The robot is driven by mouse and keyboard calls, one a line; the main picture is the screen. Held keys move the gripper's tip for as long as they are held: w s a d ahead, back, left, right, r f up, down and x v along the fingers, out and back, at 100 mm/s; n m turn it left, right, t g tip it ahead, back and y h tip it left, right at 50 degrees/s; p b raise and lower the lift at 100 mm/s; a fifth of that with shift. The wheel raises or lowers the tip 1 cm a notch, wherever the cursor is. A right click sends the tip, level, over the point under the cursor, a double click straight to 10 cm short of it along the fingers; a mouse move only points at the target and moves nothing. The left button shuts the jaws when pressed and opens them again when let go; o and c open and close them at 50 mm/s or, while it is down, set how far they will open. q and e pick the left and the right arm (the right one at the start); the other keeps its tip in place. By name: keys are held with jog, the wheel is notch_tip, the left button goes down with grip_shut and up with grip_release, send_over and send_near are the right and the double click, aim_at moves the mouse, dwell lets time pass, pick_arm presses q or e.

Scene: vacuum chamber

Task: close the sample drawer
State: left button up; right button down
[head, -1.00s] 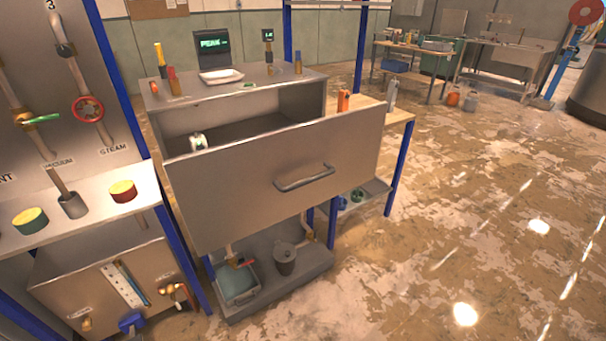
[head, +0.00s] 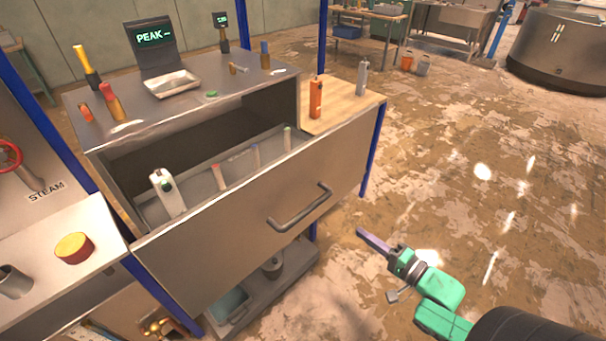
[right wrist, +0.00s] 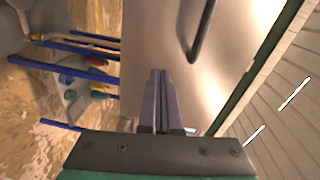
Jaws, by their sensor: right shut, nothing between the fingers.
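The sample drawer is pulled out of its grey metal cabinet (head: 190,108), and its broad front panel (head: 220,240) faces me. A curved bar handle (head: 300,208) sits on that panel. Inside the drawer lie a white device (head: 167,192) and several small vials (head: 254,158). My right gripper (head: 360,232) is shut and empty, right of the panel and below the handle's level in the picture. In the right wrist view its closed fingers (right wrist: 160,75) point toward the panel (right wrist: 165,35), with the handle (right wrist: 203,32) to their right. Contact cannot be told. My left gripper is out of view.
On the cabinet top stand a PEAK display (head: 153,40), a metal tray (head: 172,84) and several coloured bottles. A wooden side table (head: 345,107) with an orange bottle (head: 316,98) stands behind right. A bench with a yellow-red cap (head: 74,247) is at left. The floor at right is clear.

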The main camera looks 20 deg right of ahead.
notch_tip(320, 180, up, 3)
jog(key=w+a+y, duration=0.1)
jog(key=a, duration=0.1)
jog(key=p, duration=0.1)
send_near(312, 194)
jog(key=shift+m, duration=0.3)
jog(key=x, duration=0.6)
jog(key=shift+w+f, duration=0.1)
jog(key=shift+w, duration=0.2)
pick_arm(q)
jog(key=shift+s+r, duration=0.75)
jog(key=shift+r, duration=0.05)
pick_arm(e)
jog(key=shift+w+a+f, duration=0.1)
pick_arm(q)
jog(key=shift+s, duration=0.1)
pick_arm(e)
jog(key=shift+w, duration=0.1)
